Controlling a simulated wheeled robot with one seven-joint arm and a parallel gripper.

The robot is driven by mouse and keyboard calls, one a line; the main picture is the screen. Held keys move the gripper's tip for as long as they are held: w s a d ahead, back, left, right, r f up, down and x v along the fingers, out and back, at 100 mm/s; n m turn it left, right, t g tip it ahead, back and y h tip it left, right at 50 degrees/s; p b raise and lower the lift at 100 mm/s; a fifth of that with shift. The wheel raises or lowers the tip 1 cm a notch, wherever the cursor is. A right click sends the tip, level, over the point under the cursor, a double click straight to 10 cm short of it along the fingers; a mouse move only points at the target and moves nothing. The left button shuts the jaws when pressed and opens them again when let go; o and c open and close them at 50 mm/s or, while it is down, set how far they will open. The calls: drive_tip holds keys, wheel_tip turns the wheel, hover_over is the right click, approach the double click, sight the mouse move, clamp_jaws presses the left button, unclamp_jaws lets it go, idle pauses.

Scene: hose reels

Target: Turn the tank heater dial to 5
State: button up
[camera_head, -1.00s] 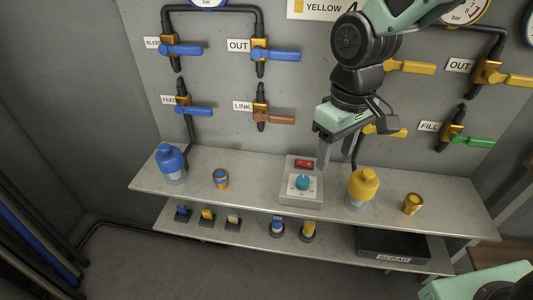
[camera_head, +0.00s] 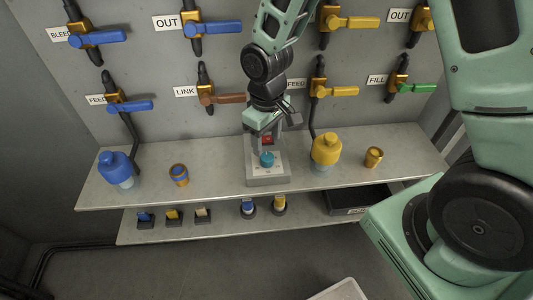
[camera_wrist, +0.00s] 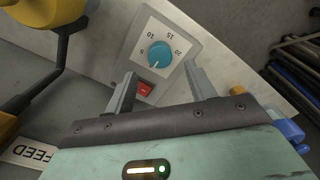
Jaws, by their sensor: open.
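The tank heater is a grey box (camera_head: 268,181) on the upper shelf with a teal round dial (camera_head: 267,160) and a small red part (camera_head: 267,140) behind it. In the wrist view the teal dial (camera_wrist: 160,54) sits on a pale plate numbered 5, 10, 15 and 20. A small pale mark shows on its lower edge, near the low end of the scale; its exact reading is too small to tell. My gripper (camera_wrist: 160,70) is open and empty. Its fingers point toward the dial from either side in that view, apparently short of it.
On the upper shelf (camera_head: 215,185) stand a blue bottle (camera_head: 115,168), a blue-and-gold cup (camera_head: 179,175), a yellow bottle (camera_head: 326,149) close right of the heater, and a gold cup (camera_head: 373,157). Valve handles, including a brown one (camera_head: 222,99), stick out from the wall behind.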

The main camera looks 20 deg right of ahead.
sight(267, 156)
wheel_tip(267, 156, down, 6)
drive_tip(key=shift+r, duration=0.1)
drive_tip(key=shift+c, duration=0.3)
drive_tip(key=c, duration=0.9)
